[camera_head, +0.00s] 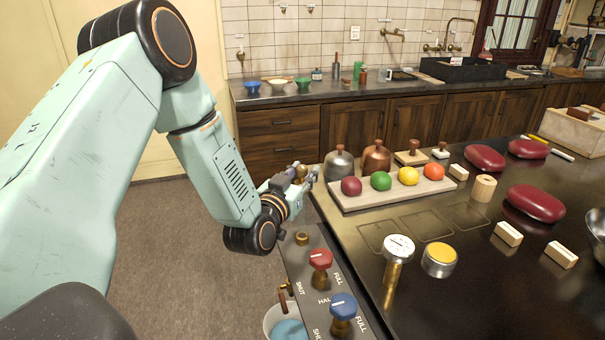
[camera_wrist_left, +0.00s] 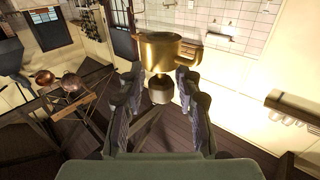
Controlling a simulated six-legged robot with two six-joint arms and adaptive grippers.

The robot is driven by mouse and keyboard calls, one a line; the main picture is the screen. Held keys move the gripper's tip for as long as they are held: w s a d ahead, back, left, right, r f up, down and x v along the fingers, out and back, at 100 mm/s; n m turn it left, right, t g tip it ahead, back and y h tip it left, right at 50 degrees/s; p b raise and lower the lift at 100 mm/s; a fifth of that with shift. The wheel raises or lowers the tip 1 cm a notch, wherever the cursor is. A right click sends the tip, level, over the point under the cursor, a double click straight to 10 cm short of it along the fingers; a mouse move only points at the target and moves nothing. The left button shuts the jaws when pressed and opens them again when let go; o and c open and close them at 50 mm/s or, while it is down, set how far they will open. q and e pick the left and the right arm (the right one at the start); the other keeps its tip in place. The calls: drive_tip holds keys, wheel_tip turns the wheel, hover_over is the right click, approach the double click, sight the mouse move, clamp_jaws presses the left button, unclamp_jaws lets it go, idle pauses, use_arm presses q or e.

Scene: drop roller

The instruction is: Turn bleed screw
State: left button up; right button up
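My left gripper (camera_head: 297,176) is above the far end of the dark valve panel (camera_head: 332,281). A small brass fitting (camera_head: 301,172) shows at its fingertips. In the left wrist view this fitting (camera_wrist_left: 160,51) has a wide cup-like body, an arm to the right and a narrower round part below. The two fingers of my left gripper (camera_wrist_left: 160,82) stand apart on either side of it, with gaps beside the narrow part. Whether they press on the wide part is unclear. A short brass stub (camera_head: 302,238) sits on the panel below the gripper. No label marks the bleed screw.
A red knob (camera_head: 321,259) and a blue knob (camera_head: 343,306) rise from the panel. A bucket (camera_head: 269,320) with blue liquid is below. On the counter right of the gripper are a tray (camera_head: 436,187) of coloured balls, metal bells and a white-topped gauge (camera_head: 398,248).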

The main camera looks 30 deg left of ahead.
use_arm(q)
clamp_jaws()
drive_tip(key=shift+d+f+n+g+y+b, duration=0.15)
drive_tip(key=shift+n+g+y+b, duration=0.35)
drive_tip(key=shift+n+y+b, duration=1)
drive_tip(key=n+g+y, duration=0.1)
drive_tip(key=y, duration=0.2)
drive_tip(key=shift+n+g+y, duration=1.2)
drive_tip(key=shift+n+y, duration=0.1)
drive_tip(key=shift+y, duration=0.3)
drive_tip(key=shift+a+n+g+y, duration=0.2)
drive_tip(key=shift+n+g+y, duration=0.1)
drive_tip(key=shift+y, duration=0.1)
